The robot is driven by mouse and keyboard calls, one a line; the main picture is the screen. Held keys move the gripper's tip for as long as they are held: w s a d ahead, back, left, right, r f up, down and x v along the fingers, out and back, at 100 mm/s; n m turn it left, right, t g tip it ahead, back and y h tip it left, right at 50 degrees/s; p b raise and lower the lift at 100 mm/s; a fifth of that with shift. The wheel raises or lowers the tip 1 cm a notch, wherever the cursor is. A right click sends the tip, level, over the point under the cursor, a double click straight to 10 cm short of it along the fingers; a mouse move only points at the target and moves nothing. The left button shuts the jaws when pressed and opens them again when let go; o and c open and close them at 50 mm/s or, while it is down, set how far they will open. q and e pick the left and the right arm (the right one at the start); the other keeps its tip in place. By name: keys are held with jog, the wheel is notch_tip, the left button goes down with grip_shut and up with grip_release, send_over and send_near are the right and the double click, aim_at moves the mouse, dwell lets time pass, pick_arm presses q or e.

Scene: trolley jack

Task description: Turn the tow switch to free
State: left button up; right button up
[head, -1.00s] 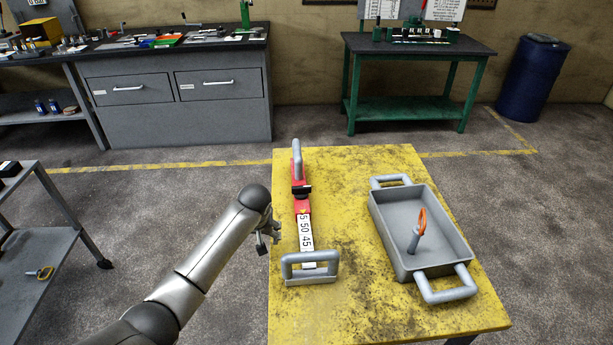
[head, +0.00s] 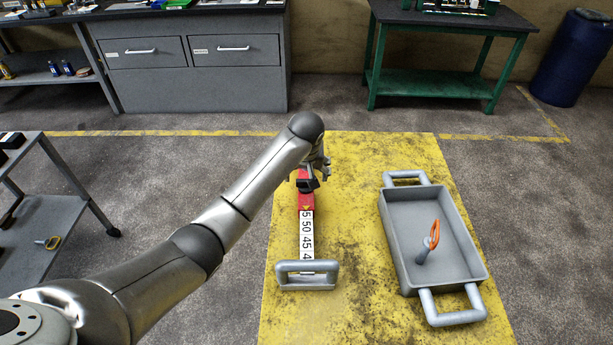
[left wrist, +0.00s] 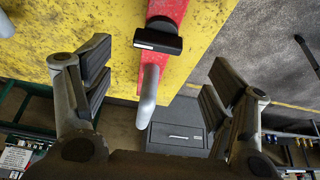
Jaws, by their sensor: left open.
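A red jack body (head: 306,202) with a white numbered scale (head: 307,232) lies on the yellow table. A black block (head: 308,185), possibly the tow switch, sits across the red body; it also shows in the left wrist view (left wrist: 158,40) with a white label strip. A grey upright handle (left wrist: 148,85) stands at the red body's far end and is hidden by my arm in the head view. My left gripper (head: 322,166) is over that far end. In the left wrist view it is open (left wrist: 160,85), its fingers apart on either side of the grey handle, not touching it.
A grey loop handle (head: 306,268) is at the scale's near end. A grey tray (head: 400,250) with two handles stands at the right of the yellow table (head: 345,300); it holds an orange-looped tool (head: 432,240). The table between jack and tray is clear.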

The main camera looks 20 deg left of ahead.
aim_at(306, 190)
pick_arm(q)
jog(key=x, duration=0.3)
jog(key=shift+w+f, duration=0.2)
jog(key=shift+w, duration=0.05)
jog(key=x, duration=0.2)
jog(key=shift+w+f, duration=0.1)
jog(key=shift+f, duration=0.3)
jog(key=shift+w+f, duration=0.1)
jog(key=shift+f, duration=0.05)
pick_arm(e)
jog(key=shift+w+a+r, duration=0.1)
jog(key=shift+w+a, duration=0.15)
jog(key=shift+w, duration=0.25)
jog(key=shift+w+a+r, duration=0.1)
jog(key=shift+w+a, duration=0.15)
jog(key=shift+w, duration=0.25)
